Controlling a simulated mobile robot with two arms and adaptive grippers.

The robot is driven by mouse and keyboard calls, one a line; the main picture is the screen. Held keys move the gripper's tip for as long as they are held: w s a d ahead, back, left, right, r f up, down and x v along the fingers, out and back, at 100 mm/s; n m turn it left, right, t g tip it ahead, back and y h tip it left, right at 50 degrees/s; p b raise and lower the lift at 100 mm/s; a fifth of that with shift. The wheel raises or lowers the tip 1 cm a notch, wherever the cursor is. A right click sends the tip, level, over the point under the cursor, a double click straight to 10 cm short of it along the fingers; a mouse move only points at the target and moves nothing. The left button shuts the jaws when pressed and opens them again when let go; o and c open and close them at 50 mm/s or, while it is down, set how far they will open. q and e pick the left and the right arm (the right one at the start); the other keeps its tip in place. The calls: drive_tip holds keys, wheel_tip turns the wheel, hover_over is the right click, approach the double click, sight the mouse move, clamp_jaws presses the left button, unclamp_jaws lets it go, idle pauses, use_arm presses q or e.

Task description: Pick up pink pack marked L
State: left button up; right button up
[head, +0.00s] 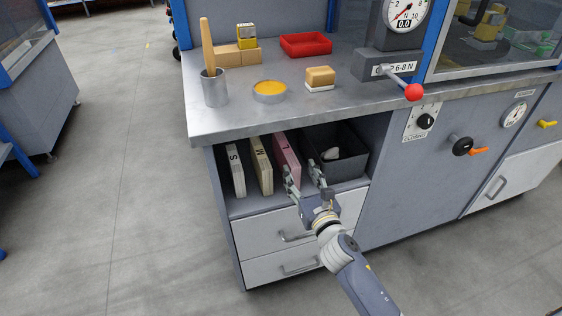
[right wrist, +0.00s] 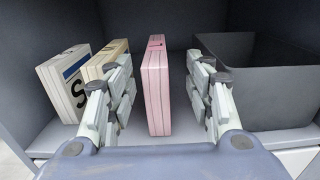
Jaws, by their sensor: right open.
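The pink pack (head: 286,160) marked L stands upright on the open shelf under the worktop, between a cream pack marked M and a dark bin. In the right wrist view the pink pack (right wrist: 156,88) stands between the two open fingers, with a gap on each side. My right gripper (head: 305,176) is open at the shelf's front, its fingers pointing inward; the right wrist view shows its fingers (right wrist: 158,100) too. It holds nothing. My left gripper is not in view.
The cream pack M (head: 261,165) and white pack S (head: 236,170) stand to the left of the pink pack. The dark bin (head: 345,172) is close on the right, with a pale item inside. Worktop (head: 225,122) hangs above; drawers (head: 290,235) lie below.

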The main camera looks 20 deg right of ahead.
sight(286, 148)
drive_tip(key=w, duration=0.5)
drive_tip(key=shift+w+a+f, duration=0.1)
drive_tip(key=shift+w+a, duration=0.05)
drive_tip(key=shift+w, duration=0.2)
drive_tip(key=shift+w+a+b, duration=0.15)
drive_tip(key=shift+w+b, duration=0.2)
drive_tip(key=shift+w, duration=0.85)
drive_tip(key=shift+w+a+b, duration=0.15)
drive_tip(key=shift+w+b, duration=0.15)
drive_tip(key=shift+w, duration=0.85)
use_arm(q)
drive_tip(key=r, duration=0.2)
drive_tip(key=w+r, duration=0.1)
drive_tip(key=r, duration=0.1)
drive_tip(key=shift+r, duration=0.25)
use_arm(e)
drive_tip(key=shift+c, duration=0.3)
clamp_jaws()
